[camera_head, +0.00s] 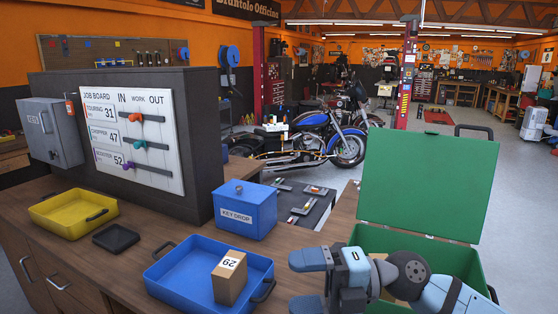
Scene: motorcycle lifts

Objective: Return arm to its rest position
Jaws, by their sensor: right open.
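My right gripper (308,281) is at the bottom right, its two fingers spread apart and pointing left. Nothing shows between them. Its arm comes in from the lower right, across the front of the open green case (427,185). The gripper is to the right of the blue tray (172,285) and apart from the brown box marked 29 (228,280) in that tray. Part of another brown box shows inside the green case behind my wrist, mostly hidden. My left gripper is not in view.
A blue key drop box (245,212), a yellow tray (72,217) and a small black tray (115,238) are on the wooden counter. The job board (132,139) stands behind them with coloured sliders. The green case's raised lid stands behind my arm. Motorcycles are beyond.

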